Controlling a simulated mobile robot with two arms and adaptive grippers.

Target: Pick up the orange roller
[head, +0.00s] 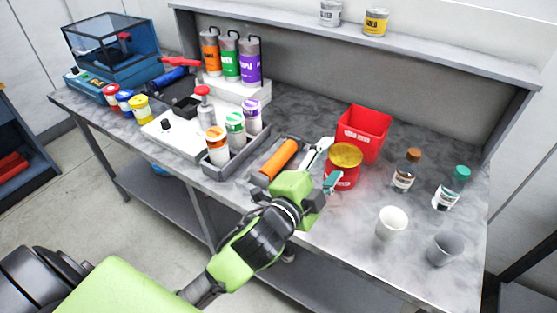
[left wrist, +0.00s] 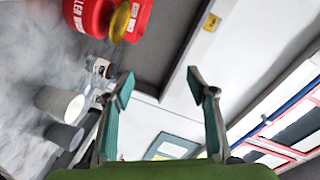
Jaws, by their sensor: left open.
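My left gripper (head: 328,164) is open and empty. It is to the right of the roller, in front of the red tin, and its fingers point away from the roller. The left wrist view shows its two teal-padded fingers (left wrist: 160,88) spread apart with nothing between them. The roller does not show in that view. My right gripper is in neither view.
A red tin with a gold lid (head: 342,176) and a red bin (head: 364,133) stand right of the roller. A grey tray (head: 232,168) of bottles is left of it. Two bottles, a white cup (head: 391,223) and a grey cup (head: 443,248) stand farther right.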

